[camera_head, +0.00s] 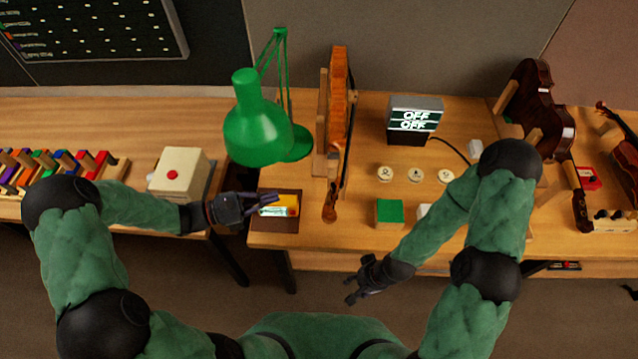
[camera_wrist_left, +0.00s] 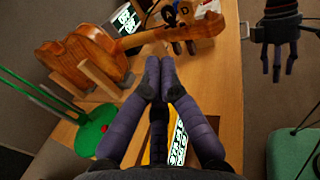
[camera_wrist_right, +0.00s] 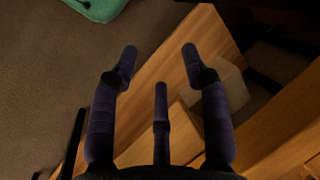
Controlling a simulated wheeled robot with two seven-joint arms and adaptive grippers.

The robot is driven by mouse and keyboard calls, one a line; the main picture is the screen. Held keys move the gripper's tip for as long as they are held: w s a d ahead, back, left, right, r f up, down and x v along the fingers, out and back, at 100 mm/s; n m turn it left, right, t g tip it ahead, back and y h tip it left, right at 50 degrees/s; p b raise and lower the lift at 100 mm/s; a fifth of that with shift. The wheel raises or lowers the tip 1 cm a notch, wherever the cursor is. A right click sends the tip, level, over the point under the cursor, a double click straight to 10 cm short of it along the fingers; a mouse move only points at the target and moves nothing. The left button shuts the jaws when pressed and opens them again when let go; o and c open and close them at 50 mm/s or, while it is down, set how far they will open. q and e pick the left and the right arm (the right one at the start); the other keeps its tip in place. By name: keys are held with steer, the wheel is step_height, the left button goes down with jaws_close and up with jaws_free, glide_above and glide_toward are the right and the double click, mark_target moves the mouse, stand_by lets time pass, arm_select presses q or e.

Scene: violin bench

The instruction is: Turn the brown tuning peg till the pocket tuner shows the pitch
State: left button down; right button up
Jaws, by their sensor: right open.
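An orange-brown violin (camera_head: 338,95) stands edge-on in a wooden holder, its scroll (camera_head: 330,211) toward me. Its pegbox shows in the left wrist view with small dark pegs (camera_wrist_left: 177,47); I cannot tell which is the brown one. A small yellow device with a lit screen (camera_head: 278,211), perhaps the pocket tuner, lies on a brown mat at the bench's front. My left gripper (camera_head: 275,198) is over its left part, fingertips together with nothing seen between them, left of the scroll. My right gripper (camera_head: 352,292) is open and empty before the bench edge.
A green lamp (camera_head: 257,135) stands left of the violin. A box display (camera_head: 413,120) reads "OFF" twice. Round discs (camera_head: 415,174) and a green-topped block (camera_head: 389,212) lie to the right. A cream box with a red button (camera_head: 178,174) is left.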

mark_target(333, 188)
arm_select(q)
steer(key=x, duration=1.3)
steer(key=shift+d+f+b, duration=0.15)
steer(key=shift+d+b, duration=0.1)
steer(key=shift+b, duration=0.1)
steer(key=shift+w+d, duration=0.1)
steer(key=shift+w+d+m+g, duration=0.15)
steer(key=shift+w+m+g, duration=0.1)
steer(key=shift+m+g, duration=0.5)
steer(key=shift+a, duration=0.2)
